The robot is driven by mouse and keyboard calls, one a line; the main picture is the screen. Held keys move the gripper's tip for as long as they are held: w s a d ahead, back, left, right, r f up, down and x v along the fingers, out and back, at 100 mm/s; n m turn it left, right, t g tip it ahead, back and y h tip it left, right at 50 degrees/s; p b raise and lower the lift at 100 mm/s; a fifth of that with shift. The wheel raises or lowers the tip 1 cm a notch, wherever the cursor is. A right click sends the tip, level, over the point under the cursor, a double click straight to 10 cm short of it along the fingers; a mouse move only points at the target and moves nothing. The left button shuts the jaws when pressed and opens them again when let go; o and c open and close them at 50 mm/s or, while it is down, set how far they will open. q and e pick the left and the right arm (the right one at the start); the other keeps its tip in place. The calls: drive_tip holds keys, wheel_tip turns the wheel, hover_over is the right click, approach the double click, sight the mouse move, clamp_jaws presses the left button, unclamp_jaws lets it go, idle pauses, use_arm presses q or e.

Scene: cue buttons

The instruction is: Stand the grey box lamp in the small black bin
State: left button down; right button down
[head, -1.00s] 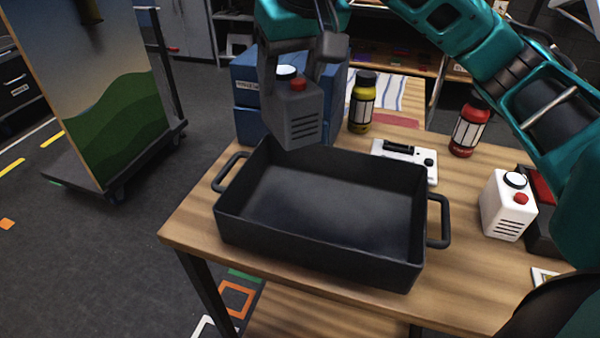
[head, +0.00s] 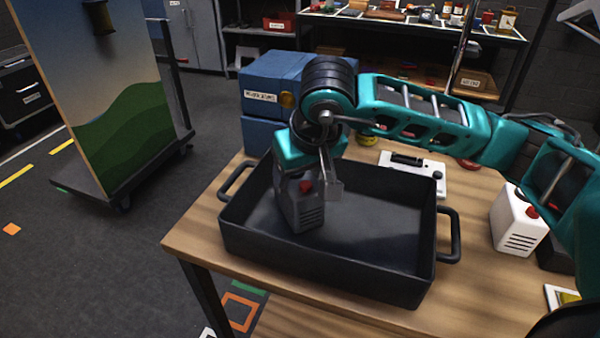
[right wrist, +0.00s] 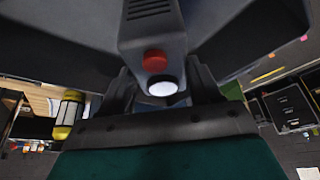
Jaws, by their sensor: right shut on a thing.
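The grey box lamp (head: 302,208) has a red button and dark slots. It is upright inside the black bin (head: 330,272), near its left back part. My right gripper (head: 312,186) is shut on the lamp from above. In the right wrist view the lamp (right wrist: 152,35) shows its red button and white round top between the fingers (right wrist: 162,95). Whether the lamp's base touches the bin floor I cannot tell. My left gripper is not in view.
The bin stands on a wooden table (head: 200,238). A white box lamp (head: 518,222) stands to its right, and a white device (head: 415,172) lies behind it. Blue boxes (head: 275,85) stand behind left. The right half of the bin is empty.

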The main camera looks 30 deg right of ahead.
drive_tip(key=shift+f, duration=0.2)
drive_tip(key=shift+c, duration=1)
unclamp_jaws()
drive_tip(key=shift+r, duration=0.1)
drive_tip(key=shift+r, duration=0.45)
drive_tip(key=v, duration=1.1)
drive_tip(key=shift+s, duration=0.25)
drive_tip(key=shift+r, duration=0.1)
drive_tip(key=shift+a, duration=0.1)
